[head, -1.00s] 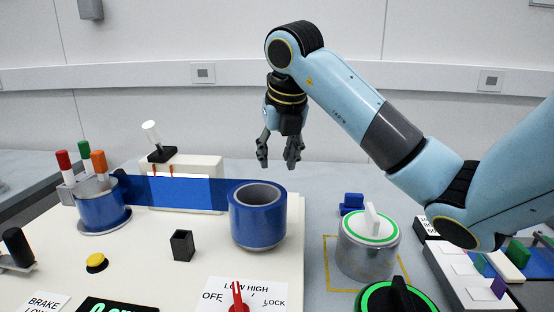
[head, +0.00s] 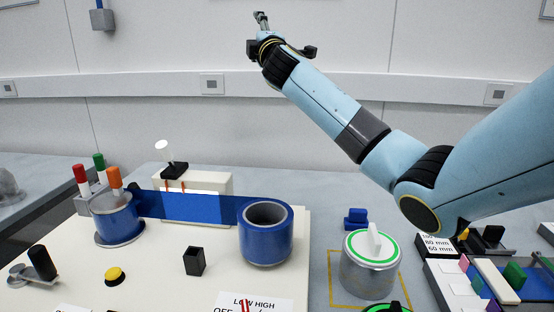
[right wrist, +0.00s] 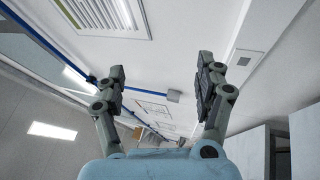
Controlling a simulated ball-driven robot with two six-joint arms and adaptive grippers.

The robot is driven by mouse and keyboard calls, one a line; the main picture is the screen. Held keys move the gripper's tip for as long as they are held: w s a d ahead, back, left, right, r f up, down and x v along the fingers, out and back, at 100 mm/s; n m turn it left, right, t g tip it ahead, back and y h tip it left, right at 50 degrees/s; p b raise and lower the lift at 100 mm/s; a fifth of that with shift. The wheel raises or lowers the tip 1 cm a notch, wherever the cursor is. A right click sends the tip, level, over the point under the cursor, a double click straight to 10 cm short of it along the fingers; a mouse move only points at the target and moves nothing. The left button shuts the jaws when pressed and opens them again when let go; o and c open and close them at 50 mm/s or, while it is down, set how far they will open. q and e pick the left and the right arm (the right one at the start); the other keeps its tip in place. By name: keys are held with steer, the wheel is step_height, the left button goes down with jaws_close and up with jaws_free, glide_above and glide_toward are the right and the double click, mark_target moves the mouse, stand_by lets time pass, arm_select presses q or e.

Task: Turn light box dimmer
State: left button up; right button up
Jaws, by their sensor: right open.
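A white light box (head: 222,182) stands at the back of the cream panel in the head view, with blue film stretched across its front. A white-tipped lever on a black base (head: 174,169) is on its top left; I cannot tell if this is the dimmer. A red pointer knob (head: 245,306) with a LOW HIGH label is cut off at the bottom edge. My right gripper (head: 284,34) is raised high against the wall, open and empty, well away from both. In the right wrist view it (right wrist: 160,82) faces wall and ceiling. My left gripper is out of view.
Blue film runs between a left roll (head: 115,220) and a right roll (head: 265,238). A yellow button (head: 115,275) and black block (head: 194,261) are in front. A metal canister (head: 369,272) stands right of the panel, and a sample tray (head: 465,290) lies at far right.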

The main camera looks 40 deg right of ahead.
steer(key=s+d+f+m+g+y+p, duration=0.1)
steer(key=s+d+f+m+g, duration=0.1)
steer(key=f+g, duration=0.55)
steer(key=s+d+f+m+g+y+p, duration=0.15)
steer(key=f+g, duration=0.25)
steer(key=f, duration=0.7)
steer(key=s+a+f+n+g+y, duration=0.3)
steer(key=s+a+f+g+y, duration=0.45)
steer(key=s+a+f, duration=0.3)
steer(key=f, duration=0.9)
steer(key=shift+s+a, duration=0.1)
steer(key=shift+a, duration=0.15)
steer(key=shift+f, duration=0.3)
